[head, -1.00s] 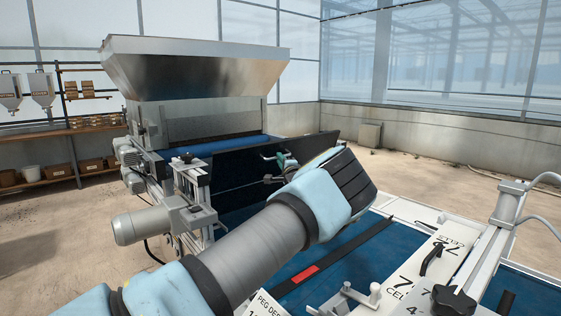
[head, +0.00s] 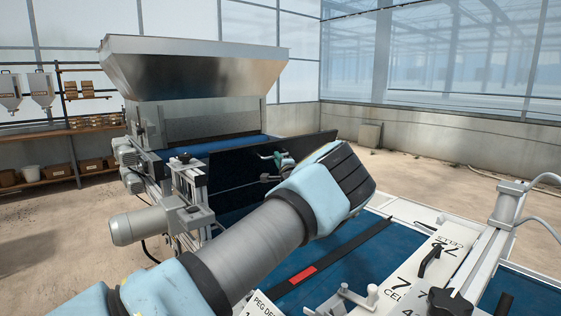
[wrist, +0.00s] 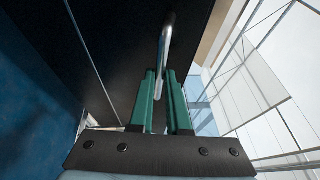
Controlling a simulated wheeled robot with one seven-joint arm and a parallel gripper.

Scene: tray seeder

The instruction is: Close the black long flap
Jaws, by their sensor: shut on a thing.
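The black long flap (head: 232,180) stands as a wide dark panel across the blue belt, below and in front of the metal hopper. In the wrist view the flap (wrist: 115,35) fills the upper middle, with a silver bar handle (wrist: 165,42) on it. My gripper (head: 272,162) is at the flap's near face, partly hidden behind my own wrist. In the wrist view the green fingers of my gripper (wrist: 160,92) are shut on the handle, one on each side. The flap's lower right part is hidden by my arm.
The metal hopper (head: 200,68) stands behind the flap. A grey motor (head: 140,226) juts out at left. A black strip with a red mark (head: 302,276) crosses the near blue belt (head: 352,268). A white frame (head: 508,208) stands at right.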

